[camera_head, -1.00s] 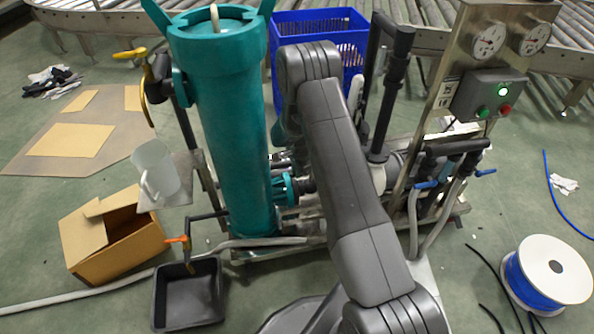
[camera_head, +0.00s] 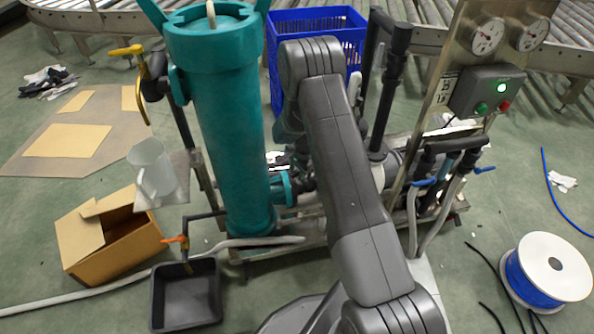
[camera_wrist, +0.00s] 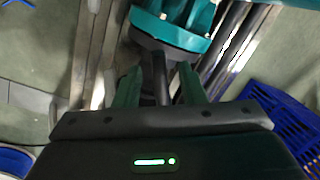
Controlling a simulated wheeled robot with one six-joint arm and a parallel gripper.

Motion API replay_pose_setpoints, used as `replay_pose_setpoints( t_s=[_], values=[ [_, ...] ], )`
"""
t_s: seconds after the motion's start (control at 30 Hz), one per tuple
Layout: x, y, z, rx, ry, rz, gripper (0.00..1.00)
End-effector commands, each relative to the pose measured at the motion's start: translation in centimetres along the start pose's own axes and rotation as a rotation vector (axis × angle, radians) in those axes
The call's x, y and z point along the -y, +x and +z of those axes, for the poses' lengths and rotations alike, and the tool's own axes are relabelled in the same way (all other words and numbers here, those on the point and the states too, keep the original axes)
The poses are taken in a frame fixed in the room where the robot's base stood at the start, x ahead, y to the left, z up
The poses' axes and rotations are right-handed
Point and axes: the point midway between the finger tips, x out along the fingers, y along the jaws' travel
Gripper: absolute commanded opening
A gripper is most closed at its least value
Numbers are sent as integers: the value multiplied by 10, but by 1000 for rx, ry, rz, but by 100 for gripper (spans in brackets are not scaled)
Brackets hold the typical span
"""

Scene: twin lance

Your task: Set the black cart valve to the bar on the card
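The cart carries a tall teal filter vessel (camera_head: 228,130) and a steel panel with two round gauges, one of them the left gauge (camera_head: 486,36). A small marked label (camera_head: 450,83) is on the panel, too small to read. In the wrist view my gripper (camera_wrist: 160,82) is open, its two fingers either side of a dark bar (camera_wrist: 160,78) below a teal flanged body (camera_wrist: 172,32). Gaps show on both sides of the bar. I cannot tell whether this bar is the black valve's handle. My arm hides the middle of the cart and my gripper in the head view.
A blue crate (camera_head: 318,25) stands behind the cart. A cardboard box (camera_head: 85,250), a black tub (camera_head: 187,300) and a pale hose are on the floor at left. A cable spool (camera_head: 548,272) is at right. Rollers run along the back.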

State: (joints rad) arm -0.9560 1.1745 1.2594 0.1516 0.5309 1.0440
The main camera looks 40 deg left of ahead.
Motion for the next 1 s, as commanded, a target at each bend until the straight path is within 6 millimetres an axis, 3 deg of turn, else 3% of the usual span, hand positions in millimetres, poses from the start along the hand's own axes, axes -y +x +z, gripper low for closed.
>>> replay_pose_setpoints(
  t_s=[0.23,0.7,1.0],
  values=[
    [0,-13,0,0,0,0,37],
    [1,-113,0,-1,1,-2,37],
    [0,-138,0,0,0,1,37]
  ],
)
